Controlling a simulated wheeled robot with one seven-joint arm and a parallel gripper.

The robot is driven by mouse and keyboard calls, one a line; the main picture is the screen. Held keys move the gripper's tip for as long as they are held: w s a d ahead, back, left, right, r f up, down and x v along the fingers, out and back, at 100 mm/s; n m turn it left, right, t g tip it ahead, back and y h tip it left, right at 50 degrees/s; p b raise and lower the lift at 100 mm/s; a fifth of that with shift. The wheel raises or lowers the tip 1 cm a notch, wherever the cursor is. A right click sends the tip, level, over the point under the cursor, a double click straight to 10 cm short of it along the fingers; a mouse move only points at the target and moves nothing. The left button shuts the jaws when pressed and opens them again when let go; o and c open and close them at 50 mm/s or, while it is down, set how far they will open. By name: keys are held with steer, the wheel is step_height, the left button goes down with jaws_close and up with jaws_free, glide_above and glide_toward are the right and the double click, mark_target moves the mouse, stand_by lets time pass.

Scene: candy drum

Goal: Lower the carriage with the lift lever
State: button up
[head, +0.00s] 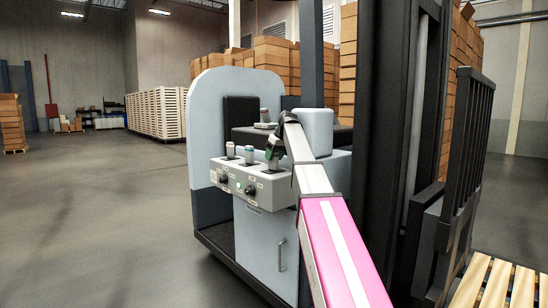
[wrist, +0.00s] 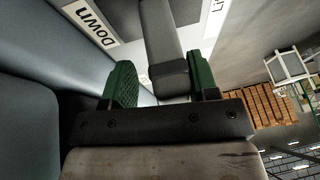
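The lift lever is a dark grey stick (wrist: 165,50) standing between my gripper's green finger pads in the wrist view. My gripper (wrist: 163,84) is open around it. The right pad is close to the lever, and a gap shows on the left. A "Down" label (wrist: 92,22) is at upper left, and a label starting "Li" (wrist: 216,14) is cut off at upper right. In the head view my gripper (head: 273,150) is at the rightmost lever on the grey control panel (head: 245,183). The black carriage with its barred backrest (head: 467,145) is at the right by the mast (head: 385,140).
Two other levers stand left of my gripper, one with a pale knob (head: 230,149) and one beside it (head: 249,153). A wooden pallet (head: 495,283) lies at lower right. Stacked boxes (head: 272,60) stand behind the truck.

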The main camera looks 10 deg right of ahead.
steer(key=v, duration=1)
steer(key=shift+r, duration=0.35)
steer(key=shift+s+d, duration=0.1)
steer(key=shift+s, duration=0.1)
